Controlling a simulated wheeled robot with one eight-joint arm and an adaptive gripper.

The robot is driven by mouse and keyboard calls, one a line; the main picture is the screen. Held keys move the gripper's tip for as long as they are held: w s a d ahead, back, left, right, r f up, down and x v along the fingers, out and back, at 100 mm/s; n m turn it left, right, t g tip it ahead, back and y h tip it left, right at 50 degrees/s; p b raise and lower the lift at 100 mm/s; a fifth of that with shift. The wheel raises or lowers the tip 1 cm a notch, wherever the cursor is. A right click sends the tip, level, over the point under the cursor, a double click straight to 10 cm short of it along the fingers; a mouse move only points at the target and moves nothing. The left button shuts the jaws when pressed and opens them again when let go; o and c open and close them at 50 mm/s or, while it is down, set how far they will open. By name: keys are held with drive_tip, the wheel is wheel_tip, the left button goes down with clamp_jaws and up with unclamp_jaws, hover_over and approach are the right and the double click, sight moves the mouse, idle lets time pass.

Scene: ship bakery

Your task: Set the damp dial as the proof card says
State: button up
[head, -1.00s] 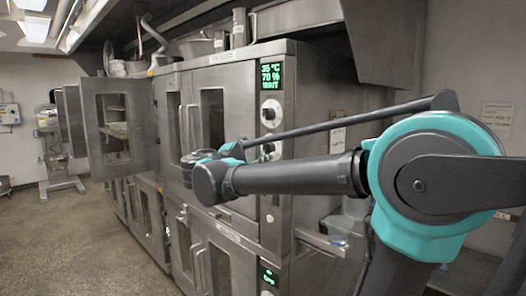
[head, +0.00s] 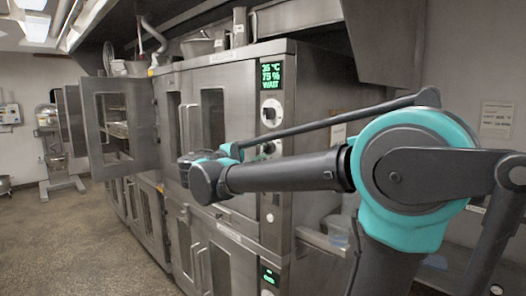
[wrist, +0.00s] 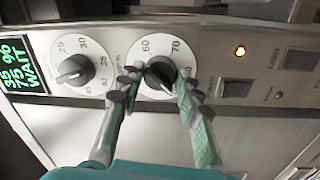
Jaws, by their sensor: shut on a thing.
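The damp dial (wrist: 160,72) is a black knob on a white disc marked 60 and 70, with a further mark partly hidden by a finger. My gripper (wrist: 157,82) is shut on this knob, one finger on each side. In the head view the damp dial is mostly hidden behind my arm. The green display (head: 271,75) reads 35 °C, 75 % and WAIT; it also shows at the left edge of the wrist view (wrist: 20,65). A paper card (head: 497,120) hangs on the right wall, its text too small to read.
A second dial (wrist: 74,70) with marks from 25 up sits beside the damp dial. An oven door (head: 127,125) stands open at the left. The floor (head: 70,235) there is clear.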

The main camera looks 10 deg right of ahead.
drive_tip(key=shift+f+m, duration=0.1)
drive_tip(key=shift+m, duration=1.6)
drive_tip(key=o, duration=1.2)
drive_tip(key=shift+c, duration=0.2)
drive_tip(key=v, duration=1.2)
drive_tip(key=shift+w, duration=0.1)
